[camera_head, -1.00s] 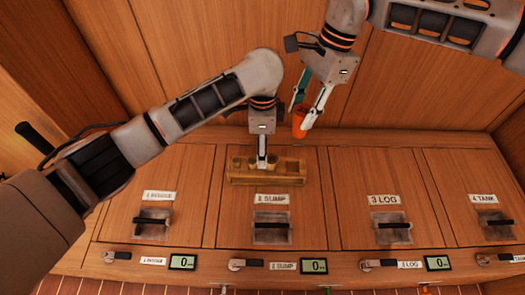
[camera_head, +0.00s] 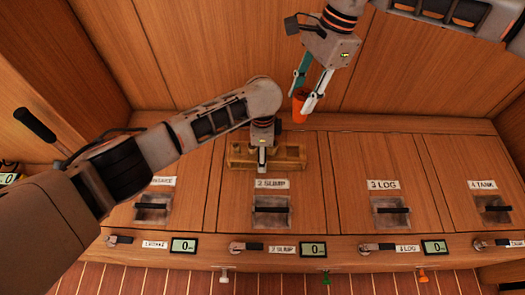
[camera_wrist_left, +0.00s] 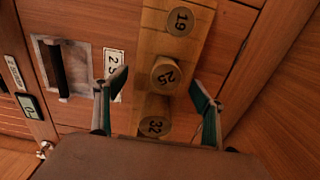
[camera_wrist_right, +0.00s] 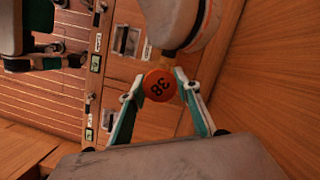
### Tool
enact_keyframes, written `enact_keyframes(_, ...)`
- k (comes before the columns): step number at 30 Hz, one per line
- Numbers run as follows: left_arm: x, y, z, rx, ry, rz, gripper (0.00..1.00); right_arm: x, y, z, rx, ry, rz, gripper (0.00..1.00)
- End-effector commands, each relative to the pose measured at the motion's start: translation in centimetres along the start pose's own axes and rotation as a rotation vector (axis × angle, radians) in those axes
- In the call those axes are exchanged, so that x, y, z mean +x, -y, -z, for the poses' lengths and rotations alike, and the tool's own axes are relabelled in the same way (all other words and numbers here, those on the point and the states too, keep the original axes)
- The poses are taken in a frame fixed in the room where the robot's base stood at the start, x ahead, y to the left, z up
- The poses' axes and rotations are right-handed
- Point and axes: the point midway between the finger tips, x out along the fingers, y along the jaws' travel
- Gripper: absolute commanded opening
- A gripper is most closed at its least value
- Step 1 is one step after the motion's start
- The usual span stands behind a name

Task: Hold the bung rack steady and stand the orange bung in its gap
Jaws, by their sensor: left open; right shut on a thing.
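The bung rack (camera_head: 293,153) is a light wooden block on the panelled top, behind the 2 SUMP label. In the left wrist view, the rack (camera_wrist_left: 150,55) carries round wooden bungs marked 19 (camera_wrist_left: 180,21), 25 (camera_wrist_left: 166,75) and 32 (camera_wrist_left: 154,126). My left gripper (camera_wrist_left: 159,88) is open, its fingers on either side of the rack near bung 25; contact cannot be told. My right gripper (camera_head: 310,98) is shut on the orange bung (camera_head: 299,107), held above and behind the rack's right end. The bung's face reads 38 in the right wrist view (camera_wrist_right: 159,85). I cannot make out the gap.
Hatch panels with recessed handles (camera_head: 272,209) lie in front of the rack. A front edge with levers (camera_head: 250,247) and small displays (camera_head: 313,249) runs below them. A wooden wall (camera_head: 400,85) stands behind. The top right of the rack is clear.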

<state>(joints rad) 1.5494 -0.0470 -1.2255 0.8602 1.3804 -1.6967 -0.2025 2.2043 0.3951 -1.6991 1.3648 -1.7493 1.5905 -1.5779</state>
Motion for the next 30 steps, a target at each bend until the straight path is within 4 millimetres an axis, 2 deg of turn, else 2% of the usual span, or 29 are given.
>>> enact_keyframes(5,0.0,0.0,0.0,0.0,0.0,0.0,0.69,0.0,0.0,0.0,0.0,0.0,0.0,0.11)
enact_keyframes(11,0.0,0.0,0.0,0.0,0.0,0.0,0.22,0.0,0.0,0.0,0.0,0.0,0.0,0.11)
enact_keyframes(17,0.0,0.0,0.0,0.0,0.0,0.0,0.22,0.6,-0.1,0.1,0.02,-0.001,0.002,0.11)
enact_keyframes(27,0.0,0.0,0.0,0.0,0.0,0.0,0.22,6.5,-0.2,1.6,0.334,-0.002,0.081,0.11)
enact_keyframes(30,0.0,0.0,0.0,0.0,0.0,0.0,0.22,7.7,-0.1,2.0,0.422,0.001,0.108,0.11)
